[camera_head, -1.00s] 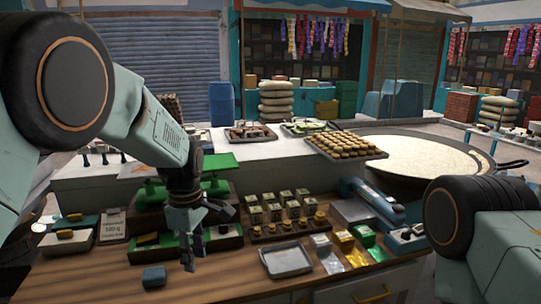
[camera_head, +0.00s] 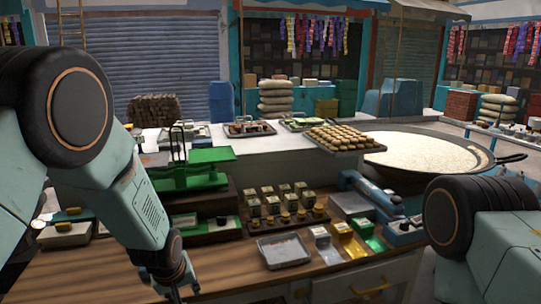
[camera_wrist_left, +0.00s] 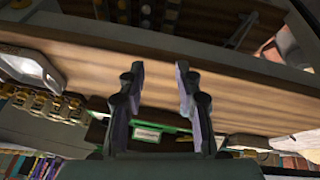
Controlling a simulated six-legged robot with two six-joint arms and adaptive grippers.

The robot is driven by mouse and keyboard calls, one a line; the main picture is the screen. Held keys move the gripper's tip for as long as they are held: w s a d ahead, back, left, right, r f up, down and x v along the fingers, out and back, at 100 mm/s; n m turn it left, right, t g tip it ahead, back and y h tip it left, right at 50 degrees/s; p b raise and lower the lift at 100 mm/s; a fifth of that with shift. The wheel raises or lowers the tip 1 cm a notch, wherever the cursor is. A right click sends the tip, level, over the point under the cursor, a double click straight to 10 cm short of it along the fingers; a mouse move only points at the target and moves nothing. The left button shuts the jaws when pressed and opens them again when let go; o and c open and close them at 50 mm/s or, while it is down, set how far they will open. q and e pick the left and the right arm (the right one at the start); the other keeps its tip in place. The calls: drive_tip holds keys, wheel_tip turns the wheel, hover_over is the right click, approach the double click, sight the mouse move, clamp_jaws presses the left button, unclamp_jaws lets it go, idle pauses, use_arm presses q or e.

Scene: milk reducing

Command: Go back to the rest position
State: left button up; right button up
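My left arm hangs down at the left of the head view. Its gripper (camera_head: 176,290) is at the bottom edge, over the front of the wooden counter (camera_head: 225,268), and is partly cut off. In the left wrist view the two fingers (camera_wrist_left: 159,75) are spread apart with nothing between them. My right arm shows only as a dark joint and pale link at the lower right of the head view; its gripper is out of view.
A green scale (camera_head: 190,172) stands behind the left arm. A metal tray (camera_head: 284,251), several small boxes and a blue device (camera_head: 370,196) lie to the right. A tray of round pastries (camera_head: 343,137) and a big pan (camera_head: 425,155) are farther back.

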use_arm(q)
drive_tip(key=s+a+f+m+b, duration=0.1)
drive_tip(key=s+f+m+b, duration=0.15)
drive_tip(key=s+f, duration=0.6)
drive_tip(key=s+a+f+m+b, duration=0.2)
drive_tip(key=s+f+b, duration=0.2)
drive_tip(key=s+f, duration=0.45)
drive_tip(key=s+f+g+b, duration=0.2)
drive_tip(key=s+f+b, duration=0.2)
drive_tip(key=s, duration=0.6)
drive_tip(key=s+f+g+b, duration=0.2)
drive_tip(key=s+f+b, duration=0.2)
drive_tip(key=s+f, duration=0.5)
drive_tip(key=shift+s+g, duration=0.3)
drive_tip(key=shift+s, duration=0.7)
use_arm(e)
wheel_tip(320, 180, down, 16)
use_arm(q)
drive_tip(key=shift+f+m, duration=0.1)
drive_tip(key=shift+m, duration=0.15)
use_arm(e)
drive_tip(key=shift+w+a, duration=0.1)
